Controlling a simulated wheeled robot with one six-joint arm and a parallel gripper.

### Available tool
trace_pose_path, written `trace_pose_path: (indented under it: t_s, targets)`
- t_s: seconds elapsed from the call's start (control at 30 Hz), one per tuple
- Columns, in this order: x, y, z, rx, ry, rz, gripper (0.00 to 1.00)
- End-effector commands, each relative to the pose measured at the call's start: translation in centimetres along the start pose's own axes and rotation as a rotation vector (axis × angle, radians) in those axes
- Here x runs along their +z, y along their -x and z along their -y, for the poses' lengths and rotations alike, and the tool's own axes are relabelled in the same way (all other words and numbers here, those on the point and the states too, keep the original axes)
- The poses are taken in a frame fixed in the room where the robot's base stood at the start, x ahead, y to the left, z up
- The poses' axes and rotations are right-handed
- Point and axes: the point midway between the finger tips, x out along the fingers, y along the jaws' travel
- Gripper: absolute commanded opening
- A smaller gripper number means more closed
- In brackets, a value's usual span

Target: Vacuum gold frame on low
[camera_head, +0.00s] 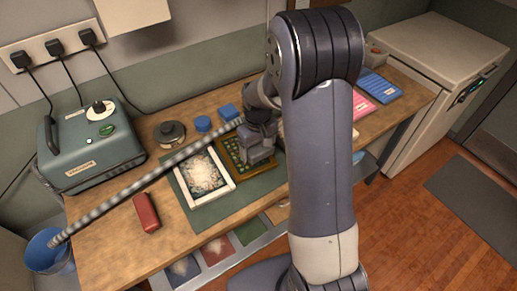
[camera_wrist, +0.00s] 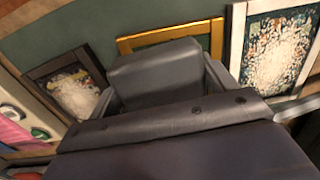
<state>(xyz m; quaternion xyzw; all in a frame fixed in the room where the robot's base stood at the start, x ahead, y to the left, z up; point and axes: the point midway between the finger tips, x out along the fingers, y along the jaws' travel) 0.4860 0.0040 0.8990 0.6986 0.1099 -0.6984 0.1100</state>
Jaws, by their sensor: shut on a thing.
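My gripper (camera_head: 262,122) is shut on a grey vacuum nozzle (camera_head: 256,152), which also shows between the fingers in the wrist view (camera_wrist: 155,72). The nozzle is over the gold frame (camera_head: 232,167) and hides part of it; I cannot tell whether they touch. In the wrist view only the gold frame's top edge and right side (camera_wrist: 210,38) show. A ribbed grey hose (camera_head: 150,176) runs from near the nozzle down to the left. The grey-green vacuum unit (camera_head: 85,158) stands at the back left with a white dial (camera_head: 100,107); its setting is too small to read.
A white frame (camera_head: 178,182) with pale debris lies left of the gold one. A dark frame (camera_wrist: 36,78) lies on its other side. A red block (camera_head: 146,212), blue pots (camera_head: 203,123) and a dark round object (camera_head: 170,132) are on the table. A blue bucket (camera_head: 48,258) stands lower left.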

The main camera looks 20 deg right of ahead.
Motion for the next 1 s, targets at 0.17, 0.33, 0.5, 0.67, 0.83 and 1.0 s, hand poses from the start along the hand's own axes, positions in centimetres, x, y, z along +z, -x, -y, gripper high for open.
trace_pose_path:
  t_s: [0.17, 0.33, 0.5, 0.67, 0.83, 1.0]
  targets:
    - [0.0, 2.0, 0.2, 0.000, 0.000, 0.000, 0.58]
    - [0.1, 3.4, 0.3, 0.000, -0.001, -0.001, 0.58]
    - [0.1, 3.9, 0.3, 0.000, -0.002, -0.001, 0.58]
    - [0.1, 3.8, 0.3, 0.000, -0.002, 0.000, 0.58]
    - [0.1, 3.8, 0.3, 0.000, -0.002, 0.000, 0.58]
    - [0.1, 3.8, 0.3, 0.000, -0.002, 0.000, 0.58]
